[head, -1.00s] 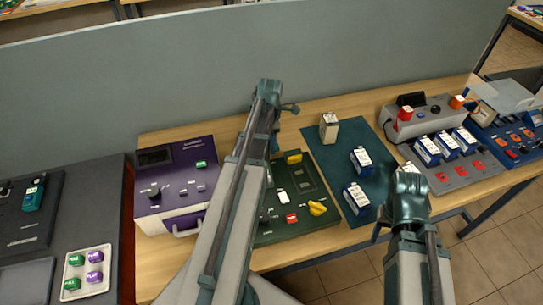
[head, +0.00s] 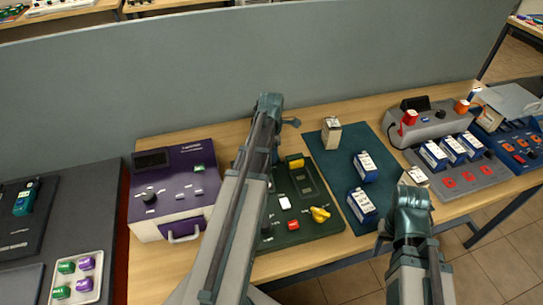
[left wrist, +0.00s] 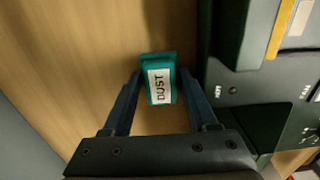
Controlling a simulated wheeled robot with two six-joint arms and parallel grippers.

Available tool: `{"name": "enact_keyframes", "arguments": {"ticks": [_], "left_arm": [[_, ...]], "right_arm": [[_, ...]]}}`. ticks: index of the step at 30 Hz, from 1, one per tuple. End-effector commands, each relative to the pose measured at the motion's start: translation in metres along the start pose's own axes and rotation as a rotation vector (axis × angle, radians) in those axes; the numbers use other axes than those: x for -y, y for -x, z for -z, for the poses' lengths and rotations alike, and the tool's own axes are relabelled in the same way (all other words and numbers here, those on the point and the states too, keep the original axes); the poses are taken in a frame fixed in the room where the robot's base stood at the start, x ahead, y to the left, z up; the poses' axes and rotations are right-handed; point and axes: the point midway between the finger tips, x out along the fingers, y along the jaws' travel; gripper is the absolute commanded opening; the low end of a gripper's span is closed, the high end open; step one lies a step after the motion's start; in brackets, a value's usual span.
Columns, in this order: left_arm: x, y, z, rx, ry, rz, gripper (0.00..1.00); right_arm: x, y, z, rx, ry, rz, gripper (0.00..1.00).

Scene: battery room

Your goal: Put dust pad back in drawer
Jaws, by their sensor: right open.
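The dust pad (left wrist: 160,78) is a small teal block with a white label reading DUST, over the wooden table top in the left wrist view. My left gripper (left wrist: 161,72) has a finger on each side of it, with narrow gaps showing, so it looks open around or just above the pad. In the head view my own left arm hides the pad and fingertips. The purple cabinet (head: 183,183) has a drawer front with a handle (head: 184,234) facing me; the drawer looks shut. My right gripper (head: 409,203) is open and empty at the table's front right.
A dark green panel (head: 318,231) with a yellow knob stands right of my left arm. A teal mat (head: 338,170) holds blue-and-white blocks and a beige block (head: 331,133). A grey wall (head: 200,90) runs behind. Bare table (head: 220,130) shows behind the purple cabinet.

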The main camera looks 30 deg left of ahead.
Motion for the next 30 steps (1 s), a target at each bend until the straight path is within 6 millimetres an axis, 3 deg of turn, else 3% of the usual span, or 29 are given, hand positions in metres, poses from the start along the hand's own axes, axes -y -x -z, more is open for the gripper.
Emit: {"name": "enact_keyframes", "arguments": {"ticks": [17,30], "left_arm": [[0.0,0.01,0.0,0.0,0.0,0.0,0.69],[0.0,0.069,0.0,0.0,0.0,0.0,0.69]], "right_arm": [[-0.001,0.01,-0.001,0.0,0.0,0.0,0.5],[-0.007,0.069,-0.004,0.0,0.0,0.0,0.5]]}}
